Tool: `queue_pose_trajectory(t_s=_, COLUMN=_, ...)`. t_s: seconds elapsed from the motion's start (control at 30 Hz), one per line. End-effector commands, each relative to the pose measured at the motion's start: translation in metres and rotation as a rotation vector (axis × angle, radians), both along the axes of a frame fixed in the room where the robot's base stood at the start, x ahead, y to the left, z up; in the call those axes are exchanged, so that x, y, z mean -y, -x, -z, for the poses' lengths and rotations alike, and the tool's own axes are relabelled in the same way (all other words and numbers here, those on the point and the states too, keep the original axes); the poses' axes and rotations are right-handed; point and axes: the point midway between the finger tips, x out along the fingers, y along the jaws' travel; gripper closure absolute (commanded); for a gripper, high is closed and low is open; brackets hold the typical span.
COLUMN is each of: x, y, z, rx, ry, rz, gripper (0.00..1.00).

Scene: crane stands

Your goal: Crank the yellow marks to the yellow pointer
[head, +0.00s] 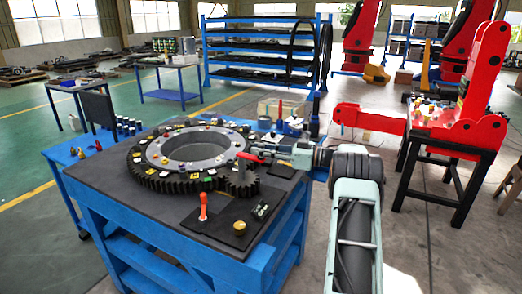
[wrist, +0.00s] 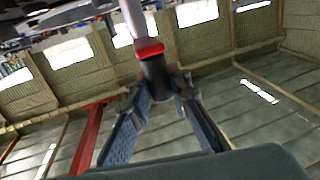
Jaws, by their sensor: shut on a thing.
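A large dark toothed ring (head: 150,180) lies flat on the table, with a grey inner ring (head: 158,158) and several small coloured marks on top. Some marks look yellow, but they are too small to tell apart surely. A small pinion gear (head: 238,184) sits at the ring's right front edge. The crank's red handle part (head: 249,157) is above it. My gripper (head: 272,150) reaches in from the right and is shut on the crank handle. In the wrist view my gripper (wrist: 158,88) closes around the black-and-red crank handle (wrist: 150,52). I cannot make out the yellow pointer surely.
The dark tabletop (head: 112,200) has a blue frame. A red-handled lever (head: 203,205) and a yellow knob (head: 239,227) stand at its front right. Red crane stands (head: 455,130) are at the right. A blue shelf rack (head: 258,50) is behind.

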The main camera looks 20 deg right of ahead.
Motion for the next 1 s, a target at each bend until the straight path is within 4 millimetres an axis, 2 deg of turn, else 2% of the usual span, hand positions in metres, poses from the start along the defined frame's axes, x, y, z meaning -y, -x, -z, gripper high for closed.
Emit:
queue_pose_trajectory(t_s=0.03, x=0.002, y=-0.002, z=-0.005, rx=0.010, ry=-0.001, rz=0.007, gripper=1.00)
queue_pose_trajectory(t_s=0.37, x=0.001, y=-0.002, z=-0.005, rx=0.010, ry=-0.001, rz=0.007, gripper=1.00)
queue_pose_trajectory(t_s=0.4, x=0.001, y=-0.002, z=-0.006, rx=0.010, ry=-0.001, rz=0.007, gripper=0.80)
queue_pose_trajectory(t_s=0.53, x=0.001, y=-0.002, z=-0.004, rx=0.008, ry=-0.002, rz=0.005, gripper=0.65)
queue_pose_trajectory(t_s=0.83, x=0.001, y=0.000, z=-0.002, rx=0.003, ry=-0.002, rz=0.003, gripper=0.64)
queue_pose_trajectory(t_s=1.0, x=0.015, y=0.010, z=-0.001, rx=0.001, ry=0.000, rz=0.005, gripper=0.64)
